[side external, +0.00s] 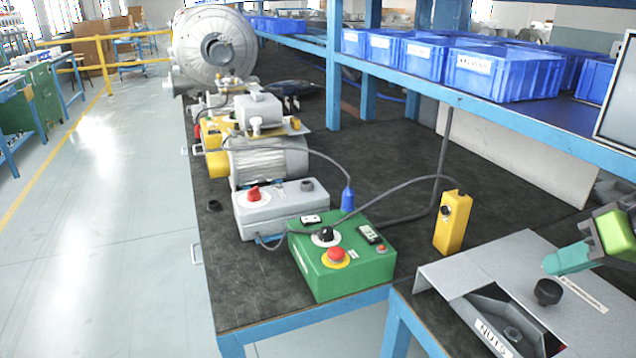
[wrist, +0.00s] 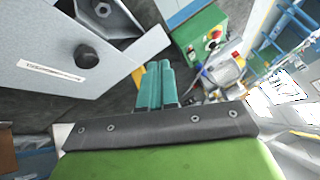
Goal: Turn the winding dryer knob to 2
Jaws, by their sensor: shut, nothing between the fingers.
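A black knob (side external: 547,292) stands on a grey panel (side external: 490,262) at the right, beside a white label strip too small to read. The knob also shows in the wrist view (wrist: 86,56), left of my fingers. My gripper (side external: 550,266) has teal fingers, shut and empty, in the air near this knob and apart from it; its fingertips also show in the wrist view (wrist: 160,66). Other knobs are a black one (side external: 325,234) on the green box, a red one (side external: 254,194) on the grey box and a black one on the yellow box. I cannot tell which is the winding dryer's.
The green box (side external: 345,275) has a red push button (side external: 336,255). The yellow box (side external: 453,222) stands upright behind the panel. A bin marked NUTS (side external: 492,338) sits under the panel. Cables cross the dark bench top. Blue crates (side external: 500,75) fill the shelf above.

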